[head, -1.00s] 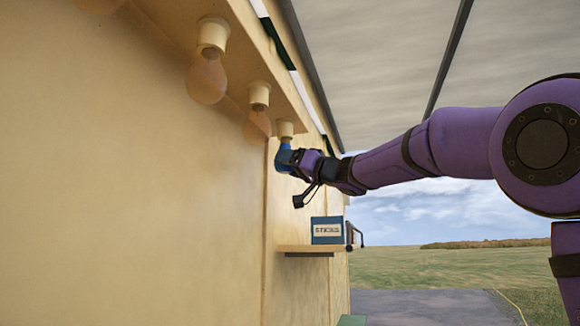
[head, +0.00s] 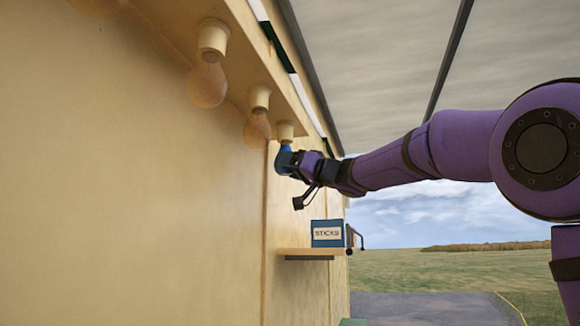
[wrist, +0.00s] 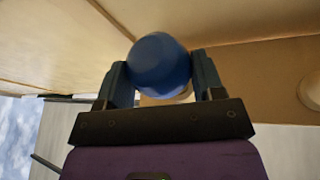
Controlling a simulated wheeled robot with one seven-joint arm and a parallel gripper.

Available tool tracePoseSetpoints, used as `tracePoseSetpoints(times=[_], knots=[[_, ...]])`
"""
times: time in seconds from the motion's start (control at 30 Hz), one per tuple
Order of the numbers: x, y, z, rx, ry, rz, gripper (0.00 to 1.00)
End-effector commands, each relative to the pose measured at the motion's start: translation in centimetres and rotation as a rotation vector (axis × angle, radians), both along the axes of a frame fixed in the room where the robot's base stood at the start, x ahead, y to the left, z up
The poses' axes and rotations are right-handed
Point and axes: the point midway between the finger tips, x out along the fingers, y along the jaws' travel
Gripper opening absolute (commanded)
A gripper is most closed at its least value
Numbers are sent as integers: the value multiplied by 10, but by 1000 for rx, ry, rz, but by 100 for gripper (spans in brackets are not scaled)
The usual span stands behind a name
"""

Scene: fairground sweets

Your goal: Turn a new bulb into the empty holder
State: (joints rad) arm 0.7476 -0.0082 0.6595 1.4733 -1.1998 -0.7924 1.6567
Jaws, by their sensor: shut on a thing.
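My gripper (wrist: 160,80) is shut on a blue bulb (wrist: 158,65), which sits between its two fingers in the wrist view. In the head view the blue bulb (head: 284,160) is directly under the farthest cream holder (head: 285,131). The bulb's top meets or nearly meets that holder; I cannot tell how far it is inside. In the wrist view part of a pale round holder (wrist: 181,93) shows behind the bulb. The bulb's base is hidden.
Two clear orange-tinted bulbs hang nearer in their holders, one large (head: 207,84) and one smaller (head: 257,128). Below my gripper a shelf (head: 300,251) carries a blue STICKS box (head: 327,233). The tan wall (head: 130,200) runs close on the left. Open air lies to the right.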

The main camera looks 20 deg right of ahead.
Motion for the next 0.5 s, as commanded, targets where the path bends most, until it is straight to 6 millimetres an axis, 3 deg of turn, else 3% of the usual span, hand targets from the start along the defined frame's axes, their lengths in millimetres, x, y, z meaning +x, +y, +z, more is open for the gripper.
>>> tracePoseSetpoints(times=[0.5], knots=[[0,0,6,1,-1,0,49]])
